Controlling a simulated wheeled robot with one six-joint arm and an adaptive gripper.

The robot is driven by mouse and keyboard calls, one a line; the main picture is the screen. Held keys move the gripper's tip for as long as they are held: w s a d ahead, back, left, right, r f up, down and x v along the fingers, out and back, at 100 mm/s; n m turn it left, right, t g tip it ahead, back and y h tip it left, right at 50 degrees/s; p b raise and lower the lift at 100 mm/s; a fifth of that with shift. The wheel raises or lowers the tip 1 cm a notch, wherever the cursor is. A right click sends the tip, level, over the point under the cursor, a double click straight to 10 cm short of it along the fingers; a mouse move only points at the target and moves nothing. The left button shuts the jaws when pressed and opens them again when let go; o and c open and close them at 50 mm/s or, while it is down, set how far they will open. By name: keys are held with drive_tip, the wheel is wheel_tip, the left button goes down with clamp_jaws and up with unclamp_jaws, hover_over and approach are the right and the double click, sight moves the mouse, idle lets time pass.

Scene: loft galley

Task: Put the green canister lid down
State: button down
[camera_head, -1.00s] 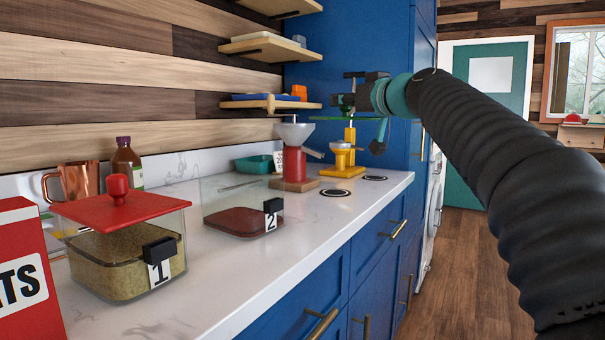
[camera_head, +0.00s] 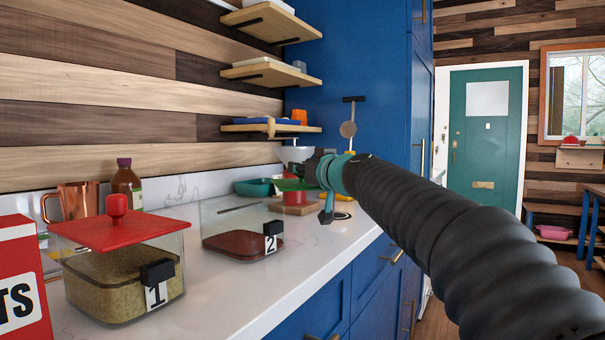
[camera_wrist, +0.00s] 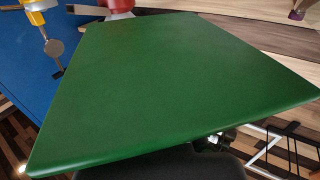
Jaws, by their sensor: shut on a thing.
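The green canister lid (camera_head: 296,185) is a flat green plate held below my gripper (camera_head: 302,167), roughly level, above the far part of the counter. In the wrist view the lid (camera_wrist: 180,85) fills most of the picture. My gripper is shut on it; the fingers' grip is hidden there. Canister 2 (camera_head: 228,243), clear with dark red contents, stands lidless on the counter left of my gripper. Canister 1 (camera_head: 103,302) stands nearer, with a tan grainy filling and a red lid (camera_head: 118,228) on top.
The white counter (camera_head: 262,290) has bare room in front of and right of canister 2. A copper mug (camera_head: 75,199) and brown bottle (camera_head: 127,183) stand by the wall. Shelves (camera_head: 270,128) hang above.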

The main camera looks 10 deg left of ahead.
drive_tip(key=shift+f+b, duration=0.65)
drive_tip(key=shift+b, duration=0.2)
drive_tip(key=c, duration=1)
unclamp_jaws()
drive_tip(key=shift+o, duration=0.2)
drive_tip(key=shift+r, duration=0.1)
drive_tip(key=shift+r+p, duration=0.75)
drive_tip(key=shift+p, duration=0.35)
drive_tip(key=b+v, duration=0.4)
drive_tip(key=v, duration=0.8)
drive_tip(key=shift+f+b, duration=0.2)
drive_tip(key=shift+b, duration=0.2)
drive_tip(key=shift+f, duration=0.1)
